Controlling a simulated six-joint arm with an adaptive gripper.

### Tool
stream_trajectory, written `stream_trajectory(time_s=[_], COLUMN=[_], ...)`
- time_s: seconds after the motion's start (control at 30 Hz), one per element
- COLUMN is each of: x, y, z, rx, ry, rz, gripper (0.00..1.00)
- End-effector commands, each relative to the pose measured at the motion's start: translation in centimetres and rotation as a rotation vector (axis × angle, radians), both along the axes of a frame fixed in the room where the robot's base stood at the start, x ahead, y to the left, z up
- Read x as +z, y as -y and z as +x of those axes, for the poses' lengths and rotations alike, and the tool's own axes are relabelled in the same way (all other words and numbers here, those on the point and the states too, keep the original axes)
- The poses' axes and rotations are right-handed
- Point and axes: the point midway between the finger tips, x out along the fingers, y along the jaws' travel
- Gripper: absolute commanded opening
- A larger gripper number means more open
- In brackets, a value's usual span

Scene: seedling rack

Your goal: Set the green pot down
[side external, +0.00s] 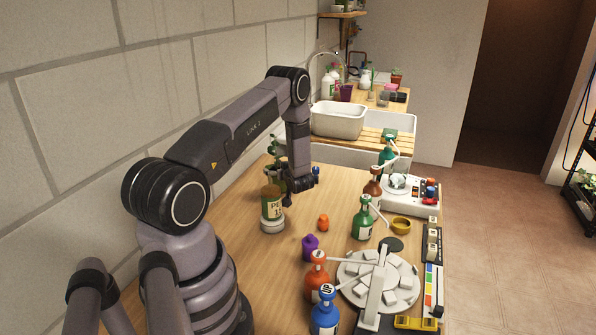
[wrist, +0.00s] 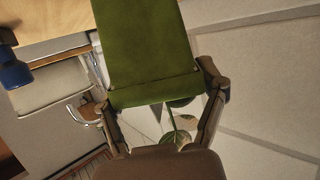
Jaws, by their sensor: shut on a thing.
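The green pot (side external: 275,178) with a leafy seedling is at my gripper (side external: 289,190), near the wall side of the wooden table. In the wrist view the green pot (wrist: 148,50) fills the space between the two fingers of my gripper (wrist: 163,108), which are shut on it. Its leaves show below the rim, between the fingers. My wrist partly covers the pot in the side view, and I cannot tell whether its base touches the table.
A labelled jar (side external: 271,206) stands just in front of the pot. A white basin (side external: 338,120) is behind. Bare tabletop (side external: 335,195) lies right of my gripper.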

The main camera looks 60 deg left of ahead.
Motion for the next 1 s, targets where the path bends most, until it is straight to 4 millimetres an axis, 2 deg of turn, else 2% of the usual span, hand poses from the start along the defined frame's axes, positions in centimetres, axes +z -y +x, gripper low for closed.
stream_trajectory(time_s=[0.2, 0.23, 0.4, 0.8, 0.87, 1.0], x=[-0.3, -0.3, -0.3, 0.1, 0.2, 1.0], y=[0.0, 0.0, 0.0, 0.0, 0.6, 2.9], z=[0.0, 0.0, 0.0, 0.0, 0.1, 0.1], rx=[0.0, 0.0, 0.0, -0.001, -0.002, -0.006], ry=[0.0, -0.001, 0.0, 0.001, 0.0, -0.001], rz=[0.0, -0.001, -0.001, 0.0, -0.001, -0.001], gripper=[0.31, 0.74, 0.96, 0.97, 0.97, 0.97])
